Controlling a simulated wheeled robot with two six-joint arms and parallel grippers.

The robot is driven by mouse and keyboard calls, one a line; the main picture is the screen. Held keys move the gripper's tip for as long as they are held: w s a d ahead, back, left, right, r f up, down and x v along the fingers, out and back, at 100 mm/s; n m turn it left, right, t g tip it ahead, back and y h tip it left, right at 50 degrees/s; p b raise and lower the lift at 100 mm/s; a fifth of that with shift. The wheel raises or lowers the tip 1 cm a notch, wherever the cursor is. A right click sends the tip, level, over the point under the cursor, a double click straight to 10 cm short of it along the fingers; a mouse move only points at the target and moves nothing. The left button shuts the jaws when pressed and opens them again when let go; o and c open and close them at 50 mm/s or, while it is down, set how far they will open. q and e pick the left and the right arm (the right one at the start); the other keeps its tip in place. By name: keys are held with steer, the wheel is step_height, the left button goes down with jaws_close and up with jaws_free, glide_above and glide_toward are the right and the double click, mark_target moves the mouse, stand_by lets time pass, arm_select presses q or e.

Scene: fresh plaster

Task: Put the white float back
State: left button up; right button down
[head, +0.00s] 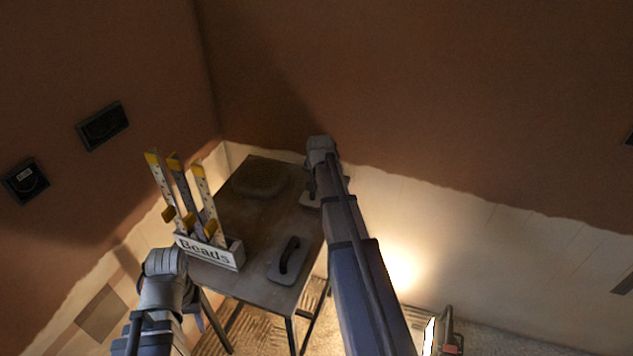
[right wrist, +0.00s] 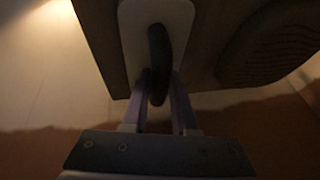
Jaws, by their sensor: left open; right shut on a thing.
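The white float (right wrist: 181,18) is a pale rounded plate with a dark handle (right wrist: 159,50), seen in the right wrist view. My right gripper (right wrist: 158,88) is shut on that handle. In the head view a pale part of the float (head: 309,199) shows at the table's right edge, mostly hidden by my right arm. I cannot tell whether it touches the tabletop. My right gripper (head: 313,185) is largely hidden there too. My left gripper (head: 166,262) is open and empty, low at the left in front of the Beads box; its fingers are hard to make out.
The wooden table (head: 228,281) stands in the corner. A grey float (head: 281,268) with a dark handle lies at its front right. A dark rounded pad (head: 260,179) lies at the back. The Beads box (head: 214,252) holds upright yellow-tipped strips. Bare tabletop shows between them.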

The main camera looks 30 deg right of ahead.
steer(key=shift+f, duration=0.3)
stand_by(0.5)
steer(key=c, duration=0.6)
jaws_free()
steer(key=shift+r, duration=0.1)
steer(key=p+v, duration=0.6)
steer(key=v, duration=0.2)
steer(key=shift+p, duration=0.4)
stand_by(0.3)
